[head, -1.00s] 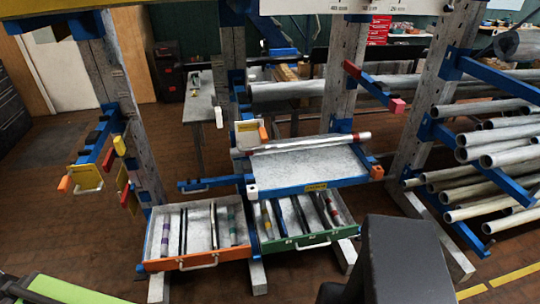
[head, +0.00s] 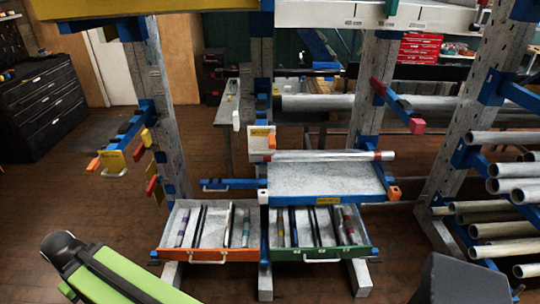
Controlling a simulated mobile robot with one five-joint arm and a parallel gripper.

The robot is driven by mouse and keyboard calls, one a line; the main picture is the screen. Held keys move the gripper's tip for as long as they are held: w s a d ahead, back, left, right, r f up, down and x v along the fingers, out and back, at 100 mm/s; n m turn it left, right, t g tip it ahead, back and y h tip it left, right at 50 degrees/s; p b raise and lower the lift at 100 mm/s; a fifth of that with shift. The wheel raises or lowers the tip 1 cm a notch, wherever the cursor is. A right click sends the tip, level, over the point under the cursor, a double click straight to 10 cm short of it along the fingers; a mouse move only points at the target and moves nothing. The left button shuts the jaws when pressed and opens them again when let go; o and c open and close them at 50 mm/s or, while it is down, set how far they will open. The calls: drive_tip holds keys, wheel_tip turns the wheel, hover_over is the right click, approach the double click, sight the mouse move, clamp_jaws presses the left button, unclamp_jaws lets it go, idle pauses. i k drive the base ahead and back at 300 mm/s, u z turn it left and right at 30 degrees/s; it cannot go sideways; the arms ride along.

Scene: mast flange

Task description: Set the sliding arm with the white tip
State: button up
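A small white tip (head: 264,197) shows at the front left corner of the blue-edged tray shelf (head: 330,198), at the end of a blue arm seen nearly end-on. Another white end piece (head: 236,120) shows higher up, beside the middle upright; I cannot tell which arm it belongs to. An orange tip (head: 394,193) marks the shelf's front right corner. A pipe with red bands (head: 330,156) lies along the back of the shelf. My gripper is not in view; only a green and black part of my own body shows at the lower left.
An orange-fronted drawer (head: 240,254) and a green-fronted drawer (head: 340,252) stand open below the shelf, holding several rods. A blue arm with an orange tip (head: 93,165) juts out at left, one with a pink tip (head: 417,126) at right. Pipes (head: 500,230) fill the right rack.

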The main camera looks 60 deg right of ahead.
sight(258, 144)
drive_tip(key=i, duration=0.9)
drive_tip(key=u, duration=0.05)
